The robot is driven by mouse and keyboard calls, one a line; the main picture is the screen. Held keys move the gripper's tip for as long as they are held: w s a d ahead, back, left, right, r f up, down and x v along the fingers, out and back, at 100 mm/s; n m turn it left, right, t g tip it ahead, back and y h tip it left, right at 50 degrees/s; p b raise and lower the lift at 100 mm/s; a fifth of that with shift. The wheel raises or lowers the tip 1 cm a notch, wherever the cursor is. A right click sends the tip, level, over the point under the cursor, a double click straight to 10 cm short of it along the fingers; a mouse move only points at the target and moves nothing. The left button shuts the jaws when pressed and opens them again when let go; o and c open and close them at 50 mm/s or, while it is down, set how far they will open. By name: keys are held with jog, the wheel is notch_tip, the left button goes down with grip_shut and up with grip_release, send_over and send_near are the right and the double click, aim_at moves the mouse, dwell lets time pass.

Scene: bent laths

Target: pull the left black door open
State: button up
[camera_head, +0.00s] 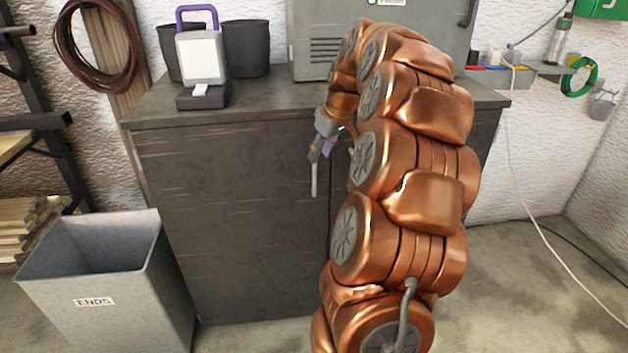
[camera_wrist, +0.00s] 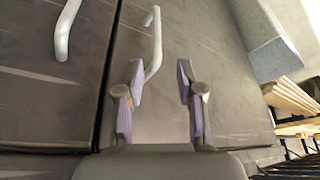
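The left black door (camera_head: 240,210) is the dark front panel of the cabinet and looks closed. In the wrist view this door (camera_wrist: 220,80) fills the middle and right. Its pale bar handle (camera_head: 314,178) hangs just below my gripper (camera_head: 321,143). In the wrist view my gripper (camera_wrist: 160,75) is open, with purple pads on its fingers. One end of the handle (camera_wrist: 156,45) appears between the fingertips, nearer the left one; I cannot tell whether they touch. My copper arm hides most of the right door in the head view.
A grey bin (camera_head: 90,300) marked ENDS stands against the cabinet's left side. The right door's handle (camera_wrist: 64,30) is close by in the wrist view. A purple-handled device (camera_head: 200,60) stands on the cabinet top. Stacked laths (camera_head: 25,230) lie at far left.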

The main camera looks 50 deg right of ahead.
aim_at(315, 167)
jog(key=x, duration=0.8)
jog(key=shift+d, duration=0.2)
grip_shut()
dwell(0.5)
